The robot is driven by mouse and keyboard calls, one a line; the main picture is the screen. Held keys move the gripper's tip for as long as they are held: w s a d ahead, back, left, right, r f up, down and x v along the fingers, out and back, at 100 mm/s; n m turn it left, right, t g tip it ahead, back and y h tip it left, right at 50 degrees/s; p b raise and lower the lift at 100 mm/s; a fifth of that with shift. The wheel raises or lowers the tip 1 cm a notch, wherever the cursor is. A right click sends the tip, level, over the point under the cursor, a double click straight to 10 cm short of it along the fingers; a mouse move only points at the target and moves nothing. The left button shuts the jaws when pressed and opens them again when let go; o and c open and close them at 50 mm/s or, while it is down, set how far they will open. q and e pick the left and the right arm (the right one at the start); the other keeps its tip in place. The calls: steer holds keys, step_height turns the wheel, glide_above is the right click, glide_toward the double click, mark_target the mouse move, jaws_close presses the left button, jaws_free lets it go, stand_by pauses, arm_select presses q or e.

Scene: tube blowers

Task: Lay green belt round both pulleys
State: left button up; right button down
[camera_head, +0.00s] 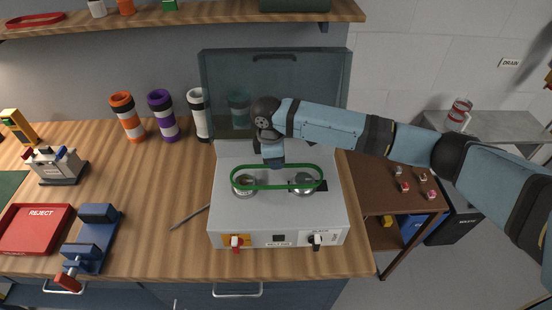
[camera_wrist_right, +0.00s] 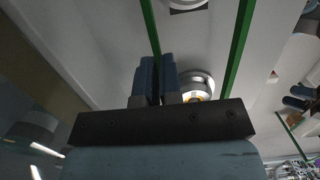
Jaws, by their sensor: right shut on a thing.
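The green belt (camera_head: 277,187) is an elongated loop over the top of a grey machine (camera_head: 230,210). My right gripper (camera_head: 273,163) comes down from behind and is shut on the belt's far strand; the wrist view shows that strand between its fingers (camera_wrist_right: 155,80). The left pulley (camera_head: 244,188) and right pulley (camera_head: 305,185) are round metal parts on the machine top. One pulley (camera_wrist_right: 198,82) shows in the wrist view between the belt's two strands. From above, the loop spans both pulleys; I cannot tell whether it sits around them or hangs above. My left gripper is not in view.
The machine's clear lid (camera_head: 290,70) stands open behind my right gripper. A thin rod (camera_head: 188,217), blue vise (camera_head: 92,240) and red reject tray (camera_head: 38,228) lie left. Bare wood lies between.

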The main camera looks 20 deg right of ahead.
steer(key=shift+f, duration=1.75)
steer(key=c, duration=1.2)
jaws_free()
steer(key=shift+r, duration=0.1)
steer(key=shift+a+r, duration=0.1)
steer(key=shift+r, duration=0.25)
steer(key=shift+w+a+r+b, duration=0.1)
steer(key=shift+a+r+b, duration=0.2)
steer(key=shift+r, duration=1.85)
steer(key=shift+w+a+r+b, duration=0.15)
steer(key=shift+r+b, duration=0.3)
steer(key=shift+r, duration=1.7)
steer(key=shift+w+a+r+b, duration=0.1)
steer(key=shift+a+r+b, duration=0.2)
steer(key=shift+r, duration=1.85)
steer(key=shift+s+f, duration=0.1)
steer(key=shift+s, duration=0.05)
